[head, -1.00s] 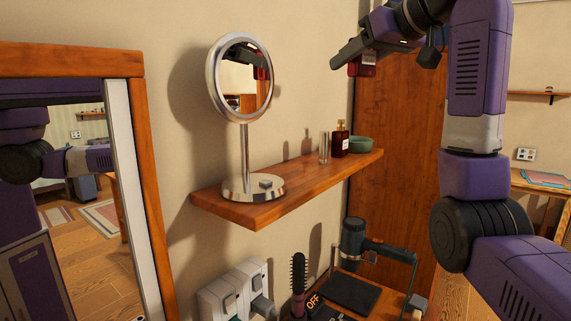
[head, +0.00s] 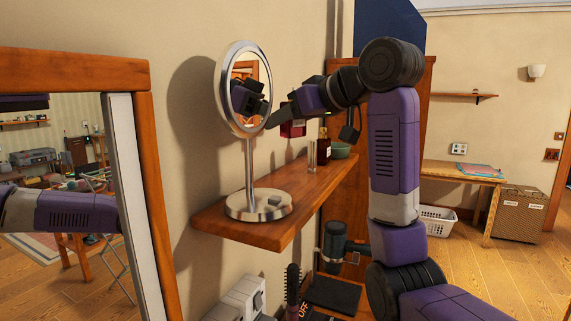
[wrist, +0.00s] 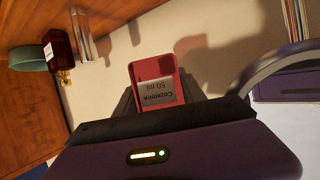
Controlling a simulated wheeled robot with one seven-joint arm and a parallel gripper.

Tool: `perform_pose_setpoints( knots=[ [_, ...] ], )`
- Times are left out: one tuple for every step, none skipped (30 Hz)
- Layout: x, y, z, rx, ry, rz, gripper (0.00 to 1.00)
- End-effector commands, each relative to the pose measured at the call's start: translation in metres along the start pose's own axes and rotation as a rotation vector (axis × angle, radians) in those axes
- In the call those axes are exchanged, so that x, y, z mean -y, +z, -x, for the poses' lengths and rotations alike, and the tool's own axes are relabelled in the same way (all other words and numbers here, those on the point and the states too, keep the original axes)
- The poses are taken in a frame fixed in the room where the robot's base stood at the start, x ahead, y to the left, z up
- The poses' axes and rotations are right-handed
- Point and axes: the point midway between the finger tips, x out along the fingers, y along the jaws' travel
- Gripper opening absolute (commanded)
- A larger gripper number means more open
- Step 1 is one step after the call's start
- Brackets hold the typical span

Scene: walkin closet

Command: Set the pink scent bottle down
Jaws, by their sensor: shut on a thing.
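The pink scent bottle (wrist: 155,82) is a red-pink block with a pale label reading "50 ml", upside down in the wrist view. My gripper (head: 288,120) is shut on it. In the head view the bottle (head: 293,130) hangs above the wooden shelf (head: 263,232), between the round mirror and the clear glass. It is apart from the shelf, with a gap below it. My gripper's fingers (wrist: 158,98) show partly behind the bottle in the wrist view.
On the shelf stand a round mirror on a steel stand (head: 258,206), a clear glass (head: 312,155), a dark bottle (head: 325,150) and a green bowl (head: 340,152). The shelf middle between mirror and glass looks clear. A hairdryer (head: 335,240) is below.

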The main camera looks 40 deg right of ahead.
Motion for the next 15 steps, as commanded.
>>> perform_pose_setpoints(
  knots=[
    [-0.001,0.010,-0.004,0.002,0.000,-0.002,0.00],
    [-0.001,0.017,-0.006,0.002,0.000,-0.002,0.00],
    [-0.001,0.024,-0.009,0.002,0.000,-0.002,0.00],
    [-0.001,0.029,-0.012,0.002,0.000,-0.002,0.00],
    [-0.001,0.035,-0.014,0.003,0.000,-0.003,0.00],
    [0.000,0.040,-0.016,0.001,0.000,-0.002,0.00],
    [0.000,0.044,-0.018,0.001,0.000,-0.002,0.00],
    [0.000,0.048,-0.019,0.001,0.000,-0.002,0.00],
    [0.000,0.052,-0.021,0.002,0.000,-0.001,0.00],
    [0.000,0.054,-0.022,0.000,0.000,-0.001,0.00],
    [0.000,0.055,-0.023,-0.001,0.000,0.000,0.00],
    [0.000,0.057,-0.024,-0.001,0.001,0.000,0.00],
    [0.000,0.058,-0.024,-0.001,0.001,0.000,0.00],
    [0.000,0.060,-0.025,-0.001,0.001,0.000,0.00],
    [0.000,0.063,-0.026,0.000,0.001,0.000,0.00]
  ],
)
